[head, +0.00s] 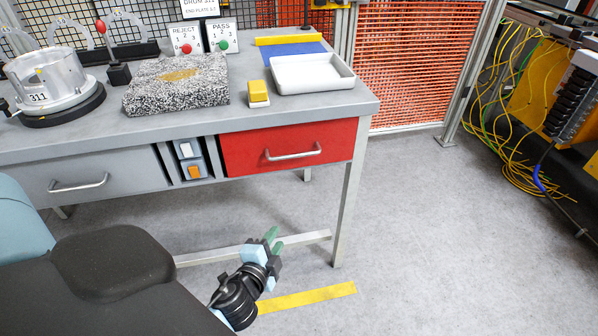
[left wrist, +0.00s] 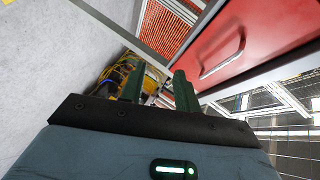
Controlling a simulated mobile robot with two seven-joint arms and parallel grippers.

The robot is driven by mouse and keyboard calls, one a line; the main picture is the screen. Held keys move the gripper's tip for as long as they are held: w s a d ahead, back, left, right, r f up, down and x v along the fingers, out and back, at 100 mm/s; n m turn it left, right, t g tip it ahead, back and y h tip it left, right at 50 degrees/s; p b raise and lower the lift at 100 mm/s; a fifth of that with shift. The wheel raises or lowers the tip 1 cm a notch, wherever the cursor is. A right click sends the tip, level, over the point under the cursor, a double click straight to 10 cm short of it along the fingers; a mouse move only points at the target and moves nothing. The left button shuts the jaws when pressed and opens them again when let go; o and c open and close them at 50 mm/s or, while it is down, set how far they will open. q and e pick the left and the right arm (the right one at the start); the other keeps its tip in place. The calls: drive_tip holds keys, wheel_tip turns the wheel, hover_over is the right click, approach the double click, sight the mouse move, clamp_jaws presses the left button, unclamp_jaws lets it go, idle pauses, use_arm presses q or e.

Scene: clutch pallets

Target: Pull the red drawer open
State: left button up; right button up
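The red drawer (head: 288,148) is in the right front of the grey workbench and looks shut. Its silver bar handle (head: 293,153) runs across the middle of its front. My left gripper (head: 272,241) is below and in front of the drawer, apart from the handle. In the left wrist view its two green fingers (left wrist: 157,92) stand apart with nothing between them. The red drawer front (left wrist: 262,38) and its handle (left wrist: 222,56) are at the upper right there, beyond the fingers. My right gripper is not in view.
A grey drawer (head: 85,178) with its own handle is at the left, and a small slot with switches (head: 190,160) lies between the drawers. The bench leg (head: 349,205) and lower crossbar (head: 215,256) are near my left gripper. A white tray (head: 335,85) sits above.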

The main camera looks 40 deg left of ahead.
use_arm(q)
drive_tip(key=w+a+r+m+t+y+b, duration=0.2)
drive_tip(key=w+a+r+b, duration=0.15)
drive_tip(key=w, duration=0.35)
drive_tip(key=t+y+b, duration=0.1)
drive_tip(key=y+b, duration=0.1)
drive_tip(key=y, duration=0.1)
approach(292, 155)
drive_tip(key=x, duration=0.2)
drive_tip(key=shift+m, duration=0.4)
drive_tip(key=shift+f+x, duration=0.2)
drive_tip(key=shift+x, duration=1.85)
drive_tip(key=shift+f+x, duration=0.15)
drive_tip(key=shift+x, duration=1.85)
clamp_jaws()
